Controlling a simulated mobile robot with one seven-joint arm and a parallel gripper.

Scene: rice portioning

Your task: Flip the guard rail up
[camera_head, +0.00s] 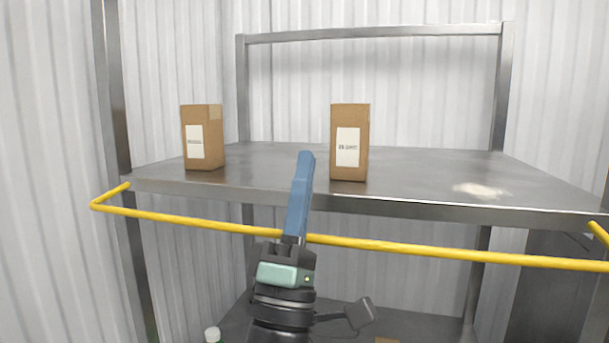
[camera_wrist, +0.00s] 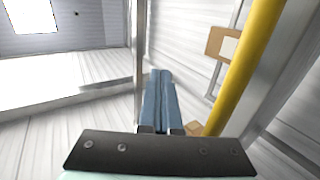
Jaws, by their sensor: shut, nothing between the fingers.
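The guard rail (camera_head: 420,248) is a yellow bar running across the front of the metal shelf, a little below the edge of its top surface. Its bent ends reach back toward the shelf at both sides. My gripper (camera_head: 306,156) has long blue fingers, shut and empty, pointing upward in front of the shelf edge. In the head view the fingers and gripper body cover a short part of the rail. In the wrist view the rail (camera_wrist: 246,65) passes to the right of the blue fingers (camera_wrist: 158,75). No clear contact shows.
Two brown boxes, left (camera_head: 203,138) and middle (camera_head: 349,142), stand upright on the shelf top (camera_head: 430,180). A small pale heap (camera_head: 480,190) lies at its right. Corrugated walls stand behind and at left.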

